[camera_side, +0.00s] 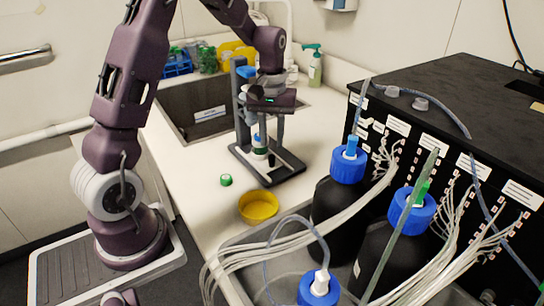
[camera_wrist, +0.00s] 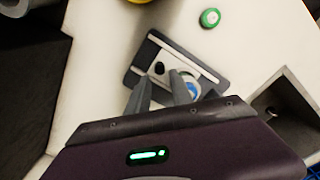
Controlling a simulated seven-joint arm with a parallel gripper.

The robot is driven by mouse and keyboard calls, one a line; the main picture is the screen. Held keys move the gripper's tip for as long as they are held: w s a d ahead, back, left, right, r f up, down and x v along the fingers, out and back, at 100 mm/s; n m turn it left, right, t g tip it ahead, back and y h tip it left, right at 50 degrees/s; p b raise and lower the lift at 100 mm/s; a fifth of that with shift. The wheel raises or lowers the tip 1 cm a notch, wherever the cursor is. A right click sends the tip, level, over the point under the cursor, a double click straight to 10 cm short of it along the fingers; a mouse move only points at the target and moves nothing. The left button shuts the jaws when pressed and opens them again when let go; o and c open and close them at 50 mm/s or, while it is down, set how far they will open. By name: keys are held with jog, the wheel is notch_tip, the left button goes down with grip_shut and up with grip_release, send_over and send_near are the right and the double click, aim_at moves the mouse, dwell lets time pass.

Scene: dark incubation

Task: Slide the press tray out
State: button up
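The press (camera_side: 241,110) stands upright on the counter in the side view, with a dark flat base (camera_side: 288,171). A small black knob (camera_side: 271,159) sticks up at the base, and it also shows in the wrist view (camera_wrist: 160,67). I take the flat piece around the knob to be the press tray, but its outline is hard to separate from the base. A round vial or cup with blue and white (camera_wrist: 192,88) sits at the base by my right finger.
A green-capped item (camera_side: 226,180) and a yellow bowl (camera_side: 258,206) lie on the counter near the press. Black bottles with blue caps (camera_side: 348,165) and tubing stand to the right, by a black box (camera_side: 450,95). A sink (camera_side: 200,108) lies behind left.

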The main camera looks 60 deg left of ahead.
aim_at(272, 156)
notch_tip(272, 156, down, 6)
jog(key=shift+f, duration=0.1)
jog(key=shift+d, duration=0.1)
grip_shut()
dwell(1.4)
